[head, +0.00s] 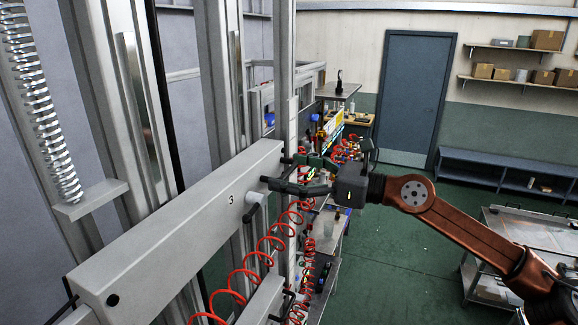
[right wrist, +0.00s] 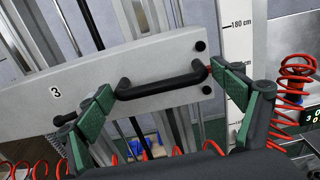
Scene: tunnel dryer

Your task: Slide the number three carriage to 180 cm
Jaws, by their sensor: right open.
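The number three carriage (head: 190,228) is a long grey beam across upright rails, with a black "3" on its face. In the right wrist view the carriage (right wrist: 90,75) carries a black bar handle (right wrist: 162,88) near its right end. My right gripper (head: 281,172) is open at that end of the beam. In the right wrist view its green-padded fingers stand on either side of the handle, with no clear grip on it. A white scale (right wrist: 238,60) stands just right of the beam, its 180 cm mark near the beam's upper right corner. My left gripper is out of view.
Red coiled hoses (head: 262,262) hang in front of the rails, below the gripper. Another grey beam (head: 262,300) lies lower down. A metal table (head: 535,228) stands at the right. Green floor (head: 400,250) lies open between.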

